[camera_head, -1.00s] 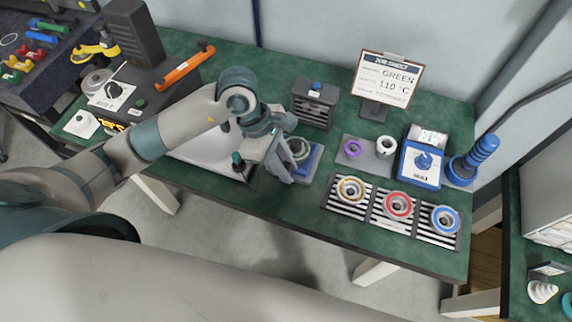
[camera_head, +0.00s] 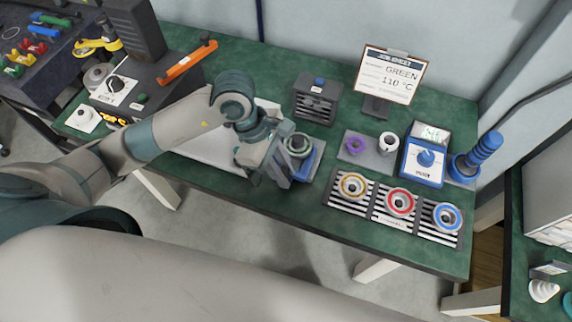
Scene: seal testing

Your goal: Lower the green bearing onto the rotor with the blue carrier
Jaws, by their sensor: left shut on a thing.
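My left gripper (camera_head: 277,166) points down over the green table's front half. It is shut at the left side of a blue carrier (camera_head: 311,164); its fingertips and the exact grip are partly hidden. A grey-green ring, seemingly the green bearing (camera_head: 299,144), shows directly above the blue. I cannot make out the rotor, or whether the bearing touches it. My right gripper is not in view.
Striped mats hold yellow (camera_head: 352,185), red (camera_head: 400,201) and blue (camera_head: 447,216) rings at right. A dark block (camera_head: 316,98) stands behind the carrier.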

